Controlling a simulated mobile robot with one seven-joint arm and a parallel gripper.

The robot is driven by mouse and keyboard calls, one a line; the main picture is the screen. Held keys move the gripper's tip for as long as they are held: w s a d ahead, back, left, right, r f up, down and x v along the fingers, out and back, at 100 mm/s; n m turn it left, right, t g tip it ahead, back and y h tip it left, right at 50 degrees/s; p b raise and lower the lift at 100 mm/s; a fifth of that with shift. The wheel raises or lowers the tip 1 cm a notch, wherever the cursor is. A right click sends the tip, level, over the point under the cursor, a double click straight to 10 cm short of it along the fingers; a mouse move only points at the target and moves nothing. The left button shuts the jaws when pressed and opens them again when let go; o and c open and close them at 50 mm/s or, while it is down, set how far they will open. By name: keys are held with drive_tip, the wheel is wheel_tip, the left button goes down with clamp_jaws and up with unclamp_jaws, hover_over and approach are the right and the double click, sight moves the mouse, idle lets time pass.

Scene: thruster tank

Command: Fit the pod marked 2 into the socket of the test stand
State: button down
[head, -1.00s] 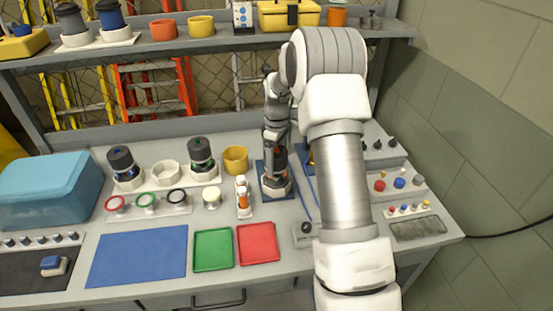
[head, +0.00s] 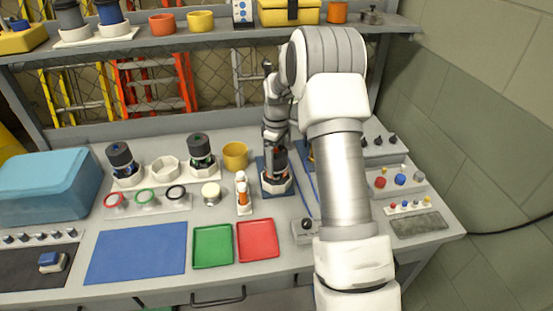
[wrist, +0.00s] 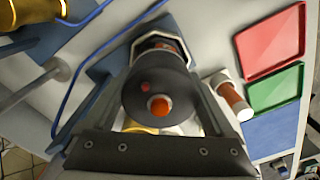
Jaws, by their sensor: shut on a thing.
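My gripper (wrist: 158,108) is shut on a dark cylindrical pod (wrist: 145,98) with an orange knob and a small red dot on its end. I cannot read a number on it. In the head view my gripper (head: 276,132) points down over the test stand at the back middle of the bench. The held pod (head: 279,158) is upright there, above or in the stand's white octagonal socket (head: 277,187). The socket's rim also shows behind the pod in the wrist view (wrist: 158,42). The pod hides the socket's inside, so I cannot tell how deep it sits.
Two other dark pods (head: 120,158) (head: 202,150) stand in white holders, with an empty white holder (head: 165,169) between them. A yellow cup (head: 235,156) and a small orange-and-white bottle (head: 243,197) stand left of the stand. Blue cables (head: 308,190) run at its right.

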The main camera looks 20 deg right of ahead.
idle(0.3)
unclamp_jaws()
wheel_tip(320, 180, up, 17)
drive_tip(key=shift+r, duration=0.2)
idle(0.5)
